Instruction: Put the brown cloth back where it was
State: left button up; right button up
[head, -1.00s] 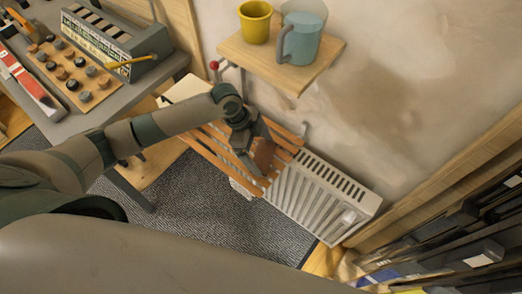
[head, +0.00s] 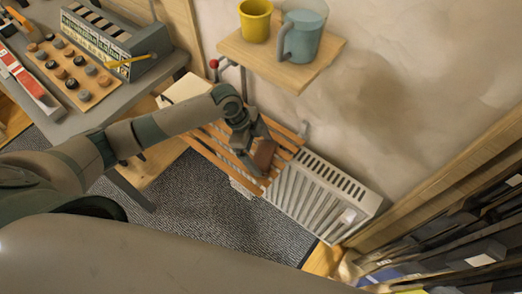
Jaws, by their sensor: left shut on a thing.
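My left gripper (head: 256,157) is over the wooden slatted rack (head: 222,140) in front of the white radiator. It is shut on a brown cloth (head: 262,154), which shows as a small brown patch between the fingers, at the rack's right part. I cannot tell whether the cloth touches the slats. My right gripper is not in view.
A white radiator (head: 322,199) stands against the wall right of the rack. A wooden shelf (head: 318,68) above holds a yellow cup (head: 256,20) and a blue-grey jug (head: 301,38). A grey bench (head: 100,115) with a peg board (head: 75,72) is at left.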

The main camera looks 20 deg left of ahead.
pick_arm(q)
jog(key=shift+f, duration=0.15)
jog(key=o, duration=0.8)
jog(key=shift+b+v, duration=1.9)
jog(key=shift+v, duration=6.8)
jog(key=shift+a, duration=0.1)
